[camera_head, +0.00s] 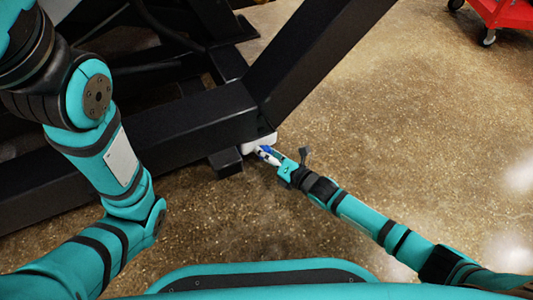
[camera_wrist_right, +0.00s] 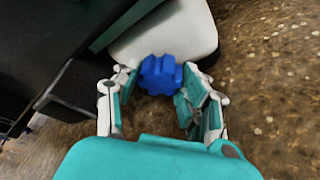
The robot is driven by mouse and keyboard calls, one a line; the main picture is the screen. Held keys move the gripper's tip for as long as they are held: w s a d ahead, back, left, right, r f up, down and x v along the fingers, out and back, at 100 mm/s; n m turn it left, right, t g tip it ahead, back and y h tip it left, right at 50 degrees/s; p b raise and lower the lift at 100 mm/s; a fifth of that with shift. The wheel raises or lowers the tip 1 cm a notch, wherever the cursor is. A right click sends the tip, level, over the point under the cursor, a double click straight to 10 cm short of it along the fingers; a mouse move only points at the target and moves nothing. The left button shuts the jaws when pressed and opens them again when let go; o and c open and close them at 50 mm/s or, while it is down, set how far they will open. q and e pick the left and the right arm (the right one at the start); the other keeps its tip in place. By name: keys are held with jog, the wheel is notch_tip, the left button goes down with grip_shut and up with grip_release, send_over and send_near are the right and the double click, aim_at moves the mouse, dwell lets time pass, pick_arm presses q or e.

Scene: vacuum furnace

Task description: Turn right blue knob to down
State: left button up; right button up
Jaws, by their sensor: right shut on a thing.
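The blue knob (camera_wrist_right: 160,75) sits on a white housing (camera_wrist_right: 170,32) in the right wrist view. In the head view the blue knob (camera_head: 265,149) is a small patch at the corner of the black frame, partly hidden by my gripper. My right gripper (camera_wrist_right: 160,88) has its fingers on either side of the knob and is shut on it; it also shows in the head view (camera_head: 270,156). The knob's pointing direction cannot be told. My left arm comes in from the left, but its gripper is out of view.
A heavy black frame (camera_head: 120,150) with a slanted beam (camera_head: 310,60) stands right behind the knob. A red wheeled cart (camera_head: 505,12) is at the far upper right. The speckled brown floor (camera_head: 430,130) to the right is clear.

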jog(key=m+y, duration=0.2)
jog(key=m, duration=0.2)
jog(key=shift+f+t, duration=0.15)
jog(key=shift+t, duration=0.25)
jog(key=shift+m, duration=0.3)
jog(key=o, duration=1.2)
jog(key=v, duration=1.2)
